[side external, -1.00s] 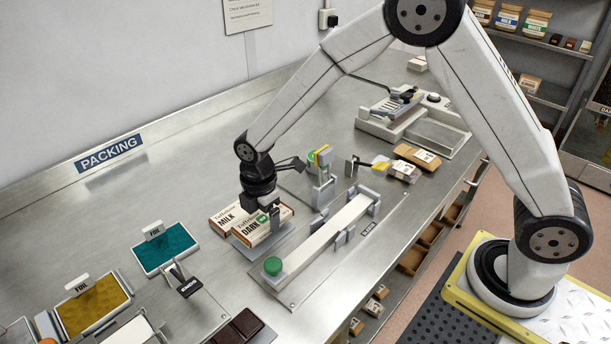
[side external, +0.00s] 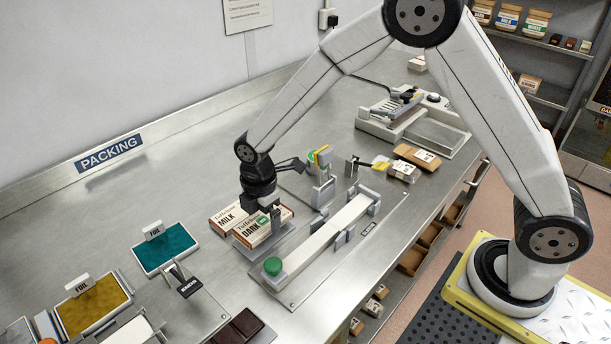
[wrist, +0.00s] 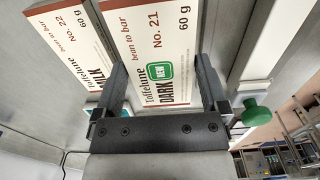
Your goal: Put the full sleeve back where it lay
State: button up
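The DARK sleeve (side external: 254,233) is a cream and brown box with a green label. It lies on or just above a flat grey plate (side external: 264,246), beside the MILK sleeve (side external: 226,219). My gripper (side external: 269,214) is low over the DARK sleeve. In the wrist view, the fingers of my gripper (wrist: 160,75) stand on either side of the DARK sleeve (wrist: 158,40), close to its long edges. Whether they touch it is unclear. The MILK sleeve (wrist: 70,38) shows left of the left finger. Whether either sleeve is full cannot be seen.
A long pale track with a green knob (side external: 272,266) runs close on the right of the plate.

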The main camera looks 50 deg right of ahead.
jog(key=shift+r, duration=0.1)
jog(key=shift+r, duration=3.8)
jog(key=shift+d, duration=0.1)
jog(key=s+d+m+t, duration=0.2)
jog(key=s+d+m, duration=1.1)
jog(key=m, duration=0.5)
jog(key=shift+s+f+t, duration=0.3)
jog(key=shift+s+f, duration=0.15)
jog(key=shift+s, duration=0.8)
